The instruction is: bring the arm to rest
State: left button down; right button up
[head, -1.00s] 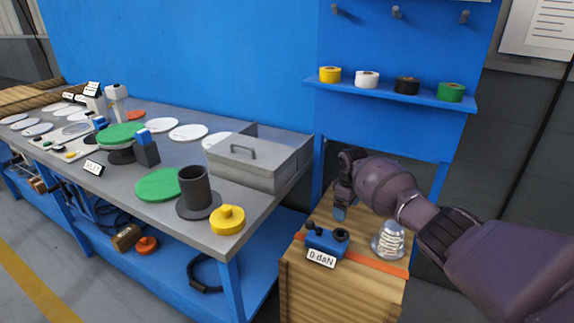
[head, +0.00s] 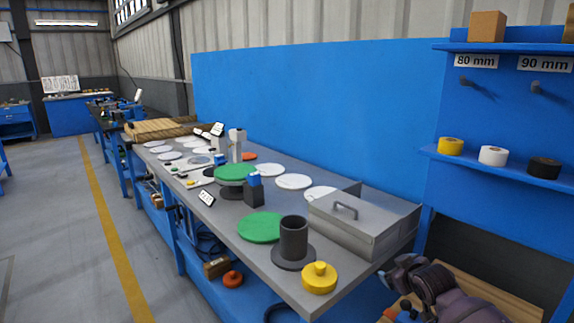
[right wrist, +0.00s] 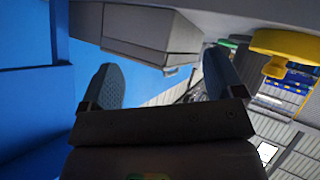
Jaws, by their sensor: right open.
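My right gripper (head: 390,279) is at the lower right of the head view, beside the near right end of the bench (head: 345,300) and above a wooden crate. In the right wrist view its two fingers (right wrist: 163,82) stand wide apart with nothing between them. A dark grey flanged shell (head: 293,240) stands upright on the bench, apart from the gripper. A yellow knobbed cap (head: 319,278) lies in front of it; a yellow part, apparently this cap, shows in the wrist view (right wrist: 285,45). My left gripper is out of view.
A grey lidded box (head: 365,222) sits at the bench's right end, close to my right arm; it also shows in the wrist view (right wrist: 150,30). The wooden crate (head: 490,290) carries a blue device (head: 408,313). A blue tape shelf (head: 500,170) rises behind. Open floor (head: 60,220) lies left.

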jog(key=s+a+f+m+t+y, duration=0.1)
jog(key=s+a+f, duration=0.2)
jog(key=s, duration=0.8)
jog(key=s+a+f+m+t, duration=0.1)
jog(key=s+a+f+t, duration=0.15)
jog(key=s, duration=0.85)
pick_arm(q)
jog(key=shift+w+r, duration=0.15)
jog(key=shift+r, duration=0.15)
pick_arm(e)
jog(key=s+d+f+m+g+h, duration=0.1)
jog(key=s+f, duration=0.4)
jog(key=s, duration=0.5)
jog(key=s+d+f+m+g, duration=0.1)
jog(key=s+f, duration=0.4)
jog(key=s, duration=0.6)
jog(key=shift+d+m+g+h, duration=0.3)
jog(key=shift+d+g+h, duration=0.15)
jog(key=shift+g, duration=0.7)
